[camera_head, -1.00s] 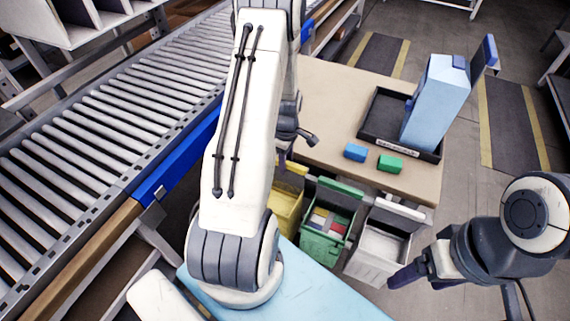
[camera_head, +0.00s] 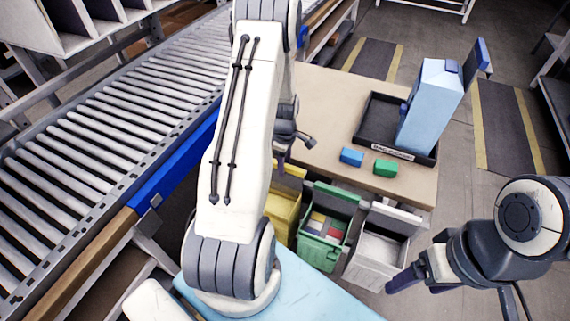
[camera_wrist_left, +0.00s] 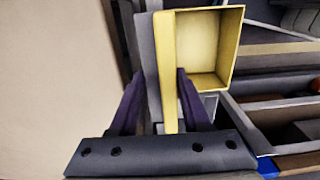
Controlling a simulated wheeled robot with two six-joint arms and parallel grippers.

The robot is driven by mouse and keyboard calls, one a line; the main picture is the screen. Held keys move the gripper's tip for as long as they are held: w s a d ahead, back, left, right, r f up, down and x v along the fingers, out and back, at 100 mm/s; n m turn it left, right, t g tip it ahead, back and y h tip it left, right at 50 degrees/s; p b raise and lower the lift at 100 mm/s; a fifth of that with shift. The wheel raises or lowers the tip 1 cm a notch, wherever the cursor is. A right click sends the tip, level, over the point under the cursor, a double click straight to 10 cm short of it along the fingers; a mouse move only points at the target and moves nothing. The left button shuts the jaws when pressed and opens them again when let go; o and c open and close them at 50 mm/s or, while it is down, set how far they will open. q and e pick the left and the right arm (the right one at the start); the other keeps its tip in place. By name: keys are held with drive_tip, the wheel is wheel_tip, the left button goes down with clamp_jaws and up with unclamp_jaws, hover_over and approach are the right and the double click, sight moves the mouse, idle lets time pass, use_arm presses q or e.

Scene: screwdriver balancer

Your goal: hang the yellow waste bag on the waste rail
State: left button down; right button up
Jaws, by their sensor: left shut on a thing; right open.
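The yellow waste bag (camera_head: 282,212) looks like an open box and is at the table's front edge, left of the green one, partly hidden by my left arm. In the left wrist view the yellow bag (camera_wrist_left: 208,52) has its tall back panel between the fingers of my left gripper (camera_wrist_left: 160,90), which is shut on it. In the head view only a little of my left gripper (camera_head: 281,158) shows. A grey strip along the table side, perhaps the waste rail (camera_wrist_left: 148,60), runs beside the bag; whether they touch is unclear. My right gripper (camera_head: 416,280) is open and empty at the lower right.
A green bin (camera_head: 320,253) with coloured pieces and a white bin (camera_head: 374,265) hang along the table (camera_head: 330,110) front. On the table are a blue block (camera_head: 351,156), a green block (camera_head: 385,168) and a black tray (camera_head: 365,146) with a light-blue carton (camera_head: 430,105). A roller conveyor (camera_head: 110,140) lies left.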

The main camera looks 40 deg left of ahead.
use_arm(q)
drive_tip(key=shift+f+b, duration=0.85)
drive_tip(key=shift+f, duration=0.45)
idle(0.4)
drive_tip(key=shift+c, duration=1.4)
unclamp_jaws()
